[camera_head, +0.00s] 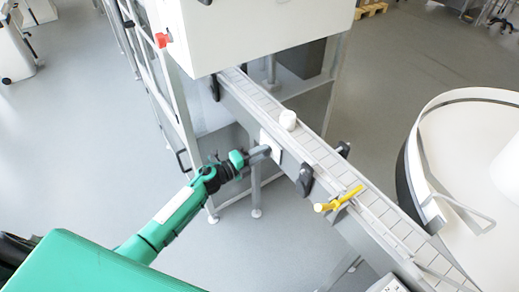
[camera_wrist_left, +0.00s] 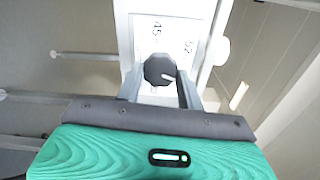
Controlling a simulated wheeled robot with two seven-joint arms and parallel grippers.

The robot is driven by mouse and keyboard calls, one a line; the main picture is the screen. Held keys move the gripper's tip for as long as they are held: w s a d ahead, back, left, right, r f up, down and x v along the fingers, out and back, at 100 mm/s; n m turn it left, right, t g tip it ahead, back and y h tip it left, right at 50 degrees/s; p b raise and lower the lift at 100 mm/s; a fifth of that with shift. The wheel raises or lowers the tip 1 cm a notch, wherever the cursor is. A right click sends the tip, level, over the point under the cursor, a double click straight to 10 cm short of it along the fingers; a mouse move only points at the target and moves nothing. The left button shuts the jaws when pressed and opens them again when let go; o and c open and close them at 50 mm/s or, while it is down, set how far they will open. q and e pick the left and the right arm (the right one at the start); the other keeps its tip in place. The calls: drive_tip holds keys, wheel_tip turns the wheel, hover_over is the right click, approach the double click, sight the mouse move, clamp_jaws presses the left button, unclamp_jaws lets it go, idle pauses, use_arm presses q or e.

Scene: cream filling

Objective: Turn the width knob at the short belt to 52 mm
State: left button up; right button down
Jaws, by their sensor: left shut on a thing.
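The width knob (camera_wrist_left: 157,68) is dark grey and many-sided, with a short white pointer mark. It sits on a white scale plate (camera_wrist_left: 150,28) printed with 45 at upper left and 52 at upper right. The pointer points right and slightly down in the left wrist view, not at the 52. My left gripper (camera_wrist_left: 160,82) is shut on the knob, one finger on each side. In the head view my left gripper (camera_head: 262,151) reaches the white plate (camera_head: 272,145) on the side of the short belt (camera_head: 318,150); the knob is hidden there. My right gripper is not in view.
Dark brackets (camera_head: 305,180) and a yellow handle (camera_head: 339,199) are on the belt's side, right of my gripper. A white machine housing (camera_head: 250,30) hangs over the belt's far end. A large round table (camera_head: 470,150) stands at right.

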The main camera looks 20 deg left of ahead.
use_arm(q)
drive_tip(key=shift+n+p, duration=1.8)
drive_tip(key=shift+n, duration=1.7)
drive_tip(key=o, duration=1)
drive_tip(key=shift+b+v, duration=1.55)
drive_tip(key=shift+v, duration=5.35)
drive_tip(key=shift+f, duration=0.1)
